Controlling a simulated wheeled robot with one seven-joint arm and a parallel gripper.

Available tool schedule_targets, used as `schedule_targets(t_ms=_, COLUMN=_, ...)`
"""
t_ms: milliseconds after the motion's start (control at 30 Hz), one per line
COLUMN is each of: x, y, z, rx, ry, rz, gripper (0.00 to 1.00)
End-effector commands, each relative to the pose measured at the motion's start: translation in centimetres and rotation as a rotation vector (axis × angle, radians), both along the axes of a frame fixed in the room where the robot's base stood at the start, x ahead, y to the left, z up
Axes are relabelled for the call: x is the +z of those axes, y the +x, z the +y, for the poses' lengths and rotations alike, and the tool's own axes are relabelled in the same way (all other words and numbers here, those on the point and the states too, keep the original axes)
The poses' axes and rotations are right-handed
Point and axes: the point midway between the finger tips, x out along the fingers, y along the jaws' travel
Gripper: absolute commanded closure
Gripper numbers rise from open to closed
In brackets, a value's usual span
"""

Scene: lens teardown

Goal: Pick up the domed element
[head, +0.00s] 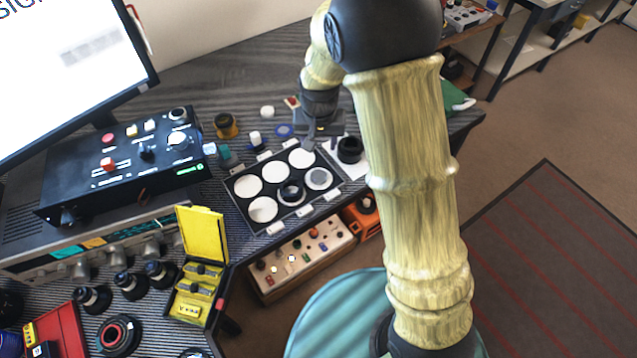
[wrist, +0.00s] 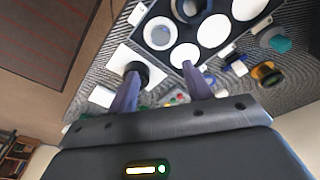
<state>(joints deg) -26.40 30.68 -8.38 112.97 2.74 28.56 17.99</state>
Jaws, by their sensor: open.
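A dark tray (head: 236,190) with several round white wells lies on the bench. One well holds a pale grey glassy disc (head: 319,179), which also shows in the wrist view (wrist: 158,33); it may be the domed element, but I cannot make out a dome. Another well holds a black ring (head: 291,190). My gripper (head: 312,137) is above the back right end of the tray. In the wrist view my gripper (wrist: 160,90) has its two fingers wide apart with nothing between them. The grey disc lies beyond the fingertips.
A black cylindrical part (head: 350,150) stands on a white sheet right of the tray. Small jars and caps, including a yellow-black one (head: 226,125), stand behind it. A control box (head: 125,160) and an open yellow case (head: 203,235) are at left.

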Motion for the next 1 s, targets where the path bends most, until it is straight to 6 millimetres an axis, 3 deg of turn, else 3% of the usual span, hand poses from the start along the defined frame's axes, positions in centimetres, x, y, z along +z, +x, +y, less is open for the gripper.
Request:
schedule_targets(t_ms=300, x=0.0, y=0.1, z=0.1, rx=-0.001, ry=-0.001, rz=0.001, gripper=0.50)
schedule_targets(t_ms=433, x=-1.0, y=0.1, z=0.0, rx=0.000, ry=-0.002, rz=0.003, gripper=0.50)
schedule_targets(t_ms=1000, x=-10.3, y=1.5, z=0.0, rx=-0.001, ry=-0.001, rz=0.003, gripper=0.50)
